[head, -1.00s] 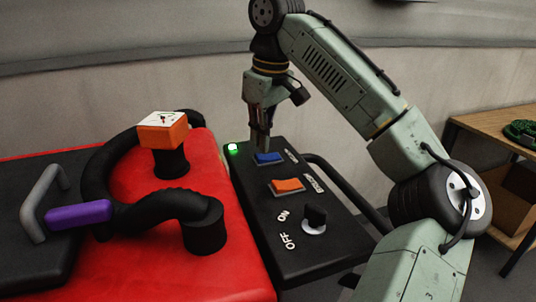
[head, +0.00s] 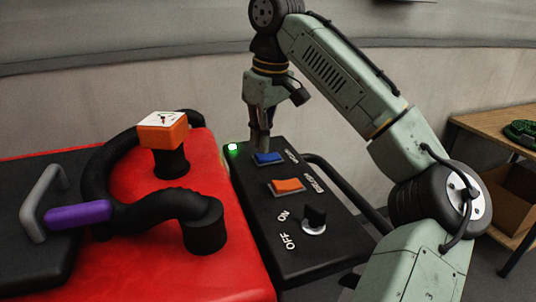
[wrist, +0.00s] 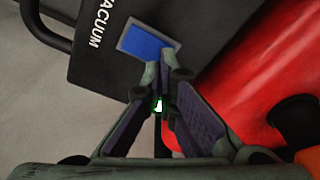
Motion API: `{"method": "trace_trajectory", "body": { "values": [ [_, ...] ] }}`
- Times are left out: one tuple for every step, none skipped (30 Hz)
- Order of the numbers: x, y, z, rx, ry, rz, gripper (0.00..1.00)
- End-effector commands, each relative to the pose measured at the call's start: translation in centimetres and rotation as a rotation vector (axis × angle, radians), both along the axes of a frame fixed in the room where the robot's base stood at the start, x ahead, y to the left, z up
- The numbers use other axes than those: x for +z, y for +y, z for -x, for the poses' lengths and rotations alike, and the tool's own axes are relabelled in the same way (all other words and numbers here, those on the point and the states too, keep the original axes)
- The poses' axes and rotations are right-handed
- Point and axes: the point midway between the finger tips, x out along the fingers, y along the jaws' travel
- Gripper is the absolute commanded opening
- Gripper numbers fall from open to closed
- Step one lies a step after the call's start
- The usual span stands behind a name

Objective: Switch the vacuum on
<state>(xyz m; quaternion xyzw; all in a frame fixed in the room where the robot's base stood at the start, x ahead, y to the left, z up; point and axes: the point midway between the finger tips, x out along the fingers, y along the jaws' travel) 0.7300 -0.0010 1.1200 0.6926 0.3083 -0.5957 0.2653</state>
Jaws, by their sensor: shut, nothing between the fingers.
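The blue rocker switch (head: 269,158) is at the far end of the black control panel. In the wrist view the blue switch (wrist: 147,45) lies just beyond my fingertips, with the word VACUUM (wrist: 97,25) beside it. My gripper (head: 262,150) points down at the panel, its fingers shut and empty, at the switch's left far edge. I cannot tell whether the fingertips touch it. A green lamp (head: 233,147) glows on the panel, left of the fingers. It also shows between the fingers in the wrist view (wrist: 157,105).
An orange rocker switch (head: 287,186) and a black knob (head: 315,218) marked ON and OFF sit nearer on the panel. Left is the red tank (head: 150,255) with a black hose (head: 95,165), an orange gauge (head: 163,130) and a purple handle (head: 78,215). A wooden shelf (head: 500,130) stands right.

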Motion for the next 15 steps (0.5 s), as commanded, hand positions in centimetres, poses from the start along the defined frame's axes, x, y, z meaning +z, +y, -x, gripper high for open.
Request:
{"method": "trace_trajectory", "body": {
  "values": [
    [-0.10, 0.00, 0.00, 0.000, 0.000, 0.000, 0.00],
    [-0.14, 0.00, 0.00, 0.000, 0.000, 0.000, 0.00],
    [-0.21, 0.00, 0.00, 0.000, 0.000, 0.000, 0.00],
    [-0.25, 0.00, 0.00, 0.000, 0.000, 0.000, 0.00],
    [-0.30, 0.00, 0.00, 0.000, 0.000, 0.000, 0.00],
    [-0.36, 0.00, 0.00, 0.000, 0.001, -0.001, 0.00],
    [-0.40, 0.00, 0.00, 0.000, 0.001, -0.001, 0.00],
    [-0.46, 0.00, 0.00, 0.000, 0.001, -0.001, 0.00],
    [-0.52, -0.01, -0.01, 0.000, 0.001, -0.001, 0.00],
    [-0.57, -0.01, 0.00, 0.000, 0.001, -0.001, 0.00],
    [-0.61, -0.01, -0.01, 0.000, 0.001, -0.001, 0.00],
    [-0.67, -0.01, -0.01, 0.000, 0.001, -0.001, 0.00],
    [-0.72, -0.01, -0.01, 0.000, 0.001, -0.001, 0.00],
    [-0.76, -0.01, 0.00, 0.000, 0.001, -0.001, 0.00],
    [-0.82, -0.01, 0.00, 0.000, 0.001, -0.001, 0.00]
  ]
}}
